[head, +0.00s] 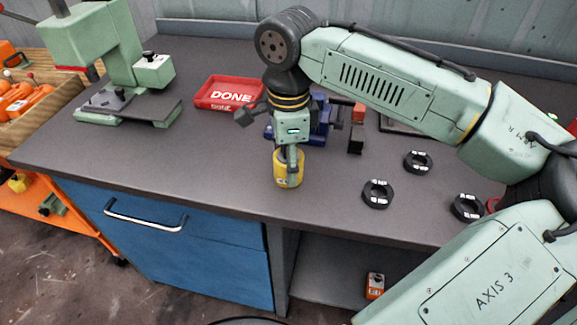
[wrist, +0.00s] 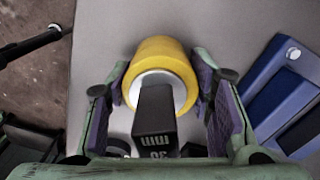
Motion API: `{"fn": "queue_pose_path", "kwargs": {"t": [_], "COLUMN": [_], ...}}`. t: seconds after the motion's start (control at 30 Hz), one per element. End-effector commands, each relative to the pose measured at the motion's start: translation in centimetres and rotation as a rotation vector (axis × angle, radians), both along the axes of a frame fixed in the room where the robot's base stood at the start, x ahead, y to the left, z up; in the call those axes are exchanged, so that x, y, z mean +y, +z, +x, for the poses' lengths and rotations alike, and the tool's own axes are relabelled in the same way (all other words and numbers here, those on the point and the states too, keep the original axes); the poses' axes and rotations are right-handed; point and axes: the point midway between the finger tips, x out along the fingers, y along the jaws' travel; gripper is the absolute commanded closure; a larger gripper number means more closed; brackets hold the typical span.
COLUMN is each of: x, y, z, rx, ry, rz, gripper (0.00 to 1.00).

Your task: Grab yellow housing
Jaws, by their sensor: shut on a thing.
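The yellow housing (head: 280,169) is a short yellow cylinder near the front edge of the grey workbench. My gripper (head: 290,165) is above it and pointed down, with its fingers at the housing. In the wrist view the yellow housing (wrist: 158,56) has a pale inner ring and a dark block marked "30 mm" in front of its middle. The gripper fingers (wrist: 160,95) lie on both sides of the housing, shut on it. Whether the housing touches the bench cannot be told.
A red "DONE" tray (head: 228,94) lies left of my gripper. A blue vise (head: 318,120) stands just behind it. Black rings (head: 377,194) lie to the right. A green press (head: 125,95) stands at the back left. The bench front left of the housing is clear.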

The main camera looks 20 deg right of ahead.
Motion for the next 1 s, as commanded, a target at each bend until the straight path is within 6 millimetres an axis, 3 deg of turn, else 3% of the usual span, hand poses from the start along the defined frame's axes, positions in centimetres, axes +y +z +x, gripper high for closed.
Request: {"fn": "queue_pose_path", "kwargs": {"t": [0.4, 0.73, 1.0], "x": [0.0, 0.0, 0.0], "y": [0.1, 0.4, 2.2], "z": [0.0, 0.1, 0.1], "rx": [-0.002, -0.003, -0.003], "ry": [0.0, 0.0, -0.001], "rz": [0.0, 0.0, -0.001], "gripper": [0.91, 0.91, 0.91]}}
